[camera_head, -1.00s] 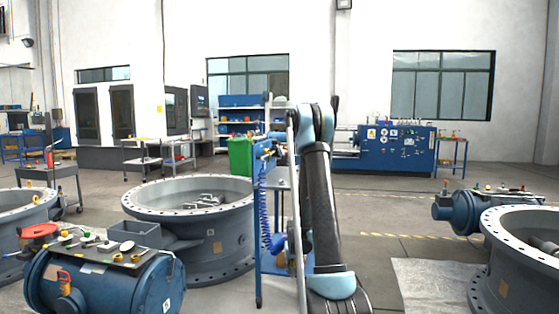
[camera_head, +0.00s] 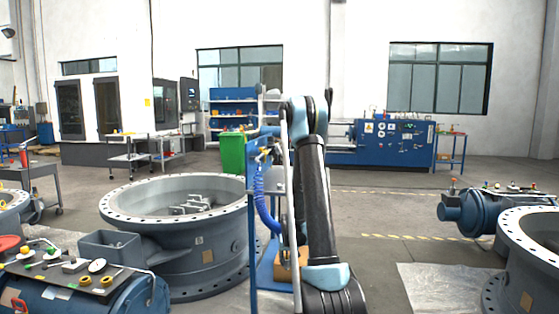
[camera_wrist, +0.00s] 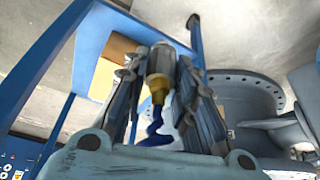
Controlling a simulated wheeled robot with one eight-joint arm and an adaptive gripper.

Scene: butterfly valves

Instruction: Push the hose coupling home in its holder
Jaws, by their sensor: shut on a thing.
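In the wrist view my gripper (camera_wrist: 160,72) is shut on the hose coupling (camera_wrist: 161,60), a grey metal cylinder with a brass collar, lying between the two fingers. A blue coiled hose (camera_wrist: 158,130) runs from its brass end back toward the palm. The hose also shows in the head view (camera_head: 262,195), hanging in a curve beside the blue stand (camera_head: 252,230). The stand's blue frame (camera_wrist: 45,55) crosses the left of the wrist view. In the head view my gripper is hard to make out near the stand's top. I cannot make out the holder clearly.
A large grey flanged valve body (camera_head: 205,250) stands left of the blue stand. A green bin (camera_head: 232,153) is behind it. A cardboard box (camera_head: 287,268) sits low in the stand. Another flanged body (camera_head: 530,270) is at right, with open floor between.

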